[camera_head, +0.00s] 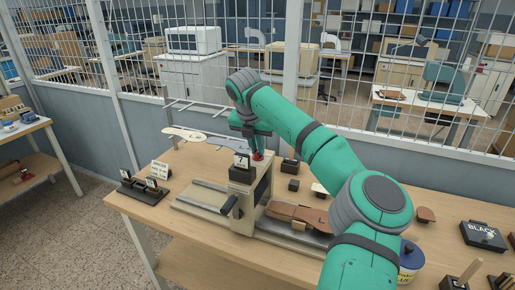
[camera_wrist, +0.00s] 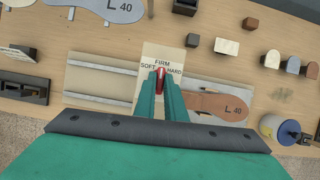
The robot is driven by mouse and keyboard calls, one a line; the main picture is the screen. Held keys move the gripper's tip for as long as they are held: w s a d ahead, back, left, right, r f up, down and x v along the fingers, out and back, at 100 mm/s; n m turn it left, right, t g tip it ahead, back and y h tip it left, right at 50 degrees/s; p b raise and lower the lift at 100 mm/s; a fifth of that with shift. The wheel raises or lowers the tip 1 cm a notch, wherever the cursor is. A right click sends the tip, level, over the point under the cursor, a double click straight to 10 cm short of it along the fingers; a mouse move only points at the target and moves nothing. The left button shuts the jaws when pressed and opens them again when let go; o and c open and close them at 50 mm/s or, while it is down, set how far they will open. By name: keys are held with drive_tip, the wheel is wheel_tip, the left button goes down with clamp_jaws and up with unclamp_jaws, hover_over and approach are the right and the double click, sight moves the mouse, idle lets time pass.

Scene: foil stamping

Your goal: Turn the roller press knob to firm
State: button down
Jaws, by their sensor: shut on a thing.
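The roller press (camera_head: 242,211) stands on the wooden table, with a beige top plate marked SOFT, FIRM and HARD (camera_wrist: 163,62) in the wrist view. Its red knob (camera_head: 258,156) is on top. In the wrist view the knob (camera_wrist: 161,76) sits between the two green fingers of my gripper (camera_wrist: 162,88), which are shut on it. The knob's visible end lies just below the word FIRM, between SOFT and HARD. My fingers hide part of the knob, so its exact pointing is hard to tell. My gripper (camera_head: 255,149) comes down from above in the head view.
A brown sole-shaped piece marked L 40 (camera_wrist: 218,106) lies on the press bed at right. The press has a dark side handle (camera_head: 228,205). Small stamp blocks (camera_head: 290,166), a blue-lidded tub (camera_head: 410,262) and a BLACK box (camera_head: 484,236) stand on the table. Wire fencing is behind.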

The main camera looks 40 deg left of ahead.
drive_tip(key=shift+f+m, duration=0.2)
drive_tip(key=shift+m, duration=0.1)
drive_tip(key=c, duration=1.8)
unclamp_jaws()
drive_tip(key=shift+r, duration=0.15)
drive_tip(key=shift+s+r, duration=0.1)
drive_tip(key=shift+r, duration=0.2)
drive_tip(key=v, duration=1)
